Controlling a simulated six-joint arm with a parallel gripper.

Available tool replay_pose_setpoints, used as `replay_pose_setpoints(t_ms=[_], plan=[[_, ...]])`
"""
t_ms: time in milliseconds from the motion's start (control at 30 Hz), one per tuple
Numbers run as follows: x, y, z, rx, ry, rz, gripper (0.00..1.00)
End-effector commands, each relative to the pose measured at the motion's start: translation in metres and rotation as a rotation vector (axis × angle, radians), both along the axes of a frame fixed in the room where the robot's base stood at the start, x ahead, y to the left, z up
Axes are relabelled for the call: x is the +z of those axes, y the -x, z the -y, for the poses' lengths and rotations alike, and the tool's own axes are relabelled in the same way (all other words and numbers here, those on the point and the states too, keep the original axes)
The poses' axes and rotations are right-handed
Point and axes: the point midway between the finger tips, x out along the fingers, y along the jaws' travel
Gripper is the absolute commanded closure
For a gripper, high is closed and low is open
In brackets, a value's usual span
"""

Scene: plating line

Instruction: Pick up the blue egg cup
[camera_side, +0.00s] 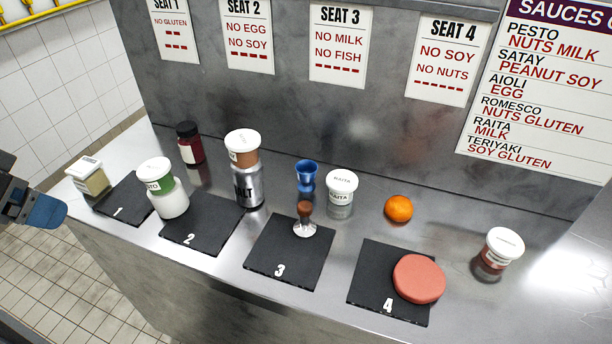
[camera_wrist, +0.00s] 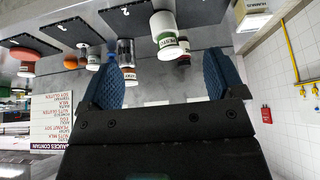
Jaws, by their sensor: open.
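The blue egg cup (camera_side: 306,177) stands upright on the steel counter behind mat 3, between the silver can and a white-lidded jar. My gripper (camera_side: 43,210) is at the left edge of the side view, off the counter's left end and far from the egg cup. Only part of it shows there. In the wrist view my gripper (camera_wrist: 156,55) has its two blue fingers wide apart with nothing held between them.
A silver can (camera_side: 248,186) with a brown jar on top stands left of the egg cup. The raita jar (camera_side: 341,190) is close on its right. A small brown-and-silver tool (camera_side: 305,222) stands in front, on mat 3 (camera_side: 280,266). An orange (camera_side: 398,208) lies farther right.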

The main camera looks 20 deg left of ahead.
Motion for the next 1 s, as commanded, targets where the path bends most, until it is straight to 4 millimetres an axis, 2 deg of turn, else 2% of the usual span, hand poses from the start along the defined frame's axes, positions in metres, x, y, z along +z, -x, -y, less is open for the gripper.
replay_pose_setpoints(t_ms=[33, 267, 567, 667, 767, 900, 1000], plan=[[0.000, 0.000, 0.000, 0.000, 0.000, 0.000, 0.17], [0.000, 0.000, 0.000, 0.000, 0.000, 0.000, 0.39], [0.005, -0.006, 0.001, -0.004, 0.001, -0.003, 0.39], [0.018, -0.023, 0.006, -0.015, 0.003, -0.015, 0.39], [0.036, -0.055, 0.017, -0.032, 0.005, -0.034, 0.39], [0.057, -0.110, 0.040, -0.059, 0.009, -0.065, 0.39], [0.064, -0.149, 0.061, -0.078, 0.009, -0.086, 0.39]])
